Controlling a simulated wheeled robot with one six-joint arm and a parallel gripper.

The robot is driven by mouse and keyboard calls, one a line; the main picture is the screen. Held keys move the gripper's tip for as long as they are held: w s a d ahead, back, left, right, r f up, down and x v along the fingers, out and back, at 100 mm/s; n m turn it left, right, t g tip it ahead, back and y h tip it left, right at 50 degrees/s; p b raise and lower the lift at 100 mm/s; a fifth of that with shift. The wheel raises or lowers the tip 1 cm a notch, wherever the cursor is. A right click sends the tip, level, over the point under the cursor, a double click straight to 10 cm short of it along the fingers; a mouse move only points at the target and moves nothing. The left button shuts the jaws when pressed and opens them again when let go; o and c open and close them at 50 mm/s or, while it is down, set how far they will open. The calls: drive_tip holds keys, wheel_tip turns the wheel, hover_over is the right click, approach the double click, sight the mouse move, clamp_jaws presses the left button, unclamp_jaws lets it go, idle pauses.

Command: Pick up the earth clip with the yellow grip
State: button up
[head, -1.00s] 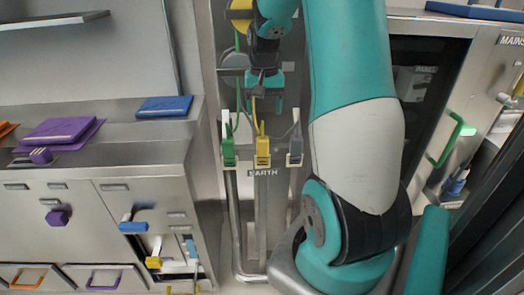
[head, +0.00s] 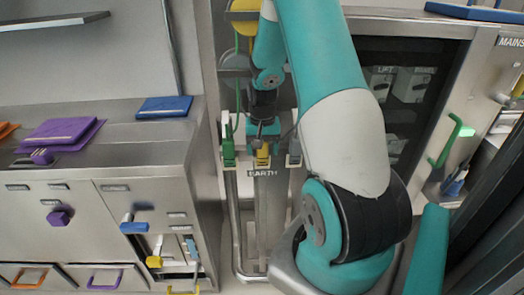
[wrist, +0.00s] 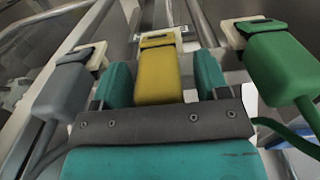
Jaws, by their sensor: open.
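The earth clip with the yellow grip (head: 262,158) hangs in the middle of a row of three above the EARTH label. In the wrist view the yellow grip (wrist: 157,78) stands between the two teal fingers of my gripper (wrist: 162,84), one finger on each side.
A green clip (head: 228,153) hangs left of the yellow one and a grey clip (head: 294,158) hangs right, both close to my fingers. In the wrist view the grey clip (wrist: 66,85) is left and the green clip (wrist: 281,68) is right. A steel counter (head: 110,145) stands at the left.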

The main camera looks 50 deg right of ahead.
drive_tip(key=c, duration=1.2)
drive_tip(key=shift+o, duration=0.2)
wheel_tip(320, 180, up, 20)
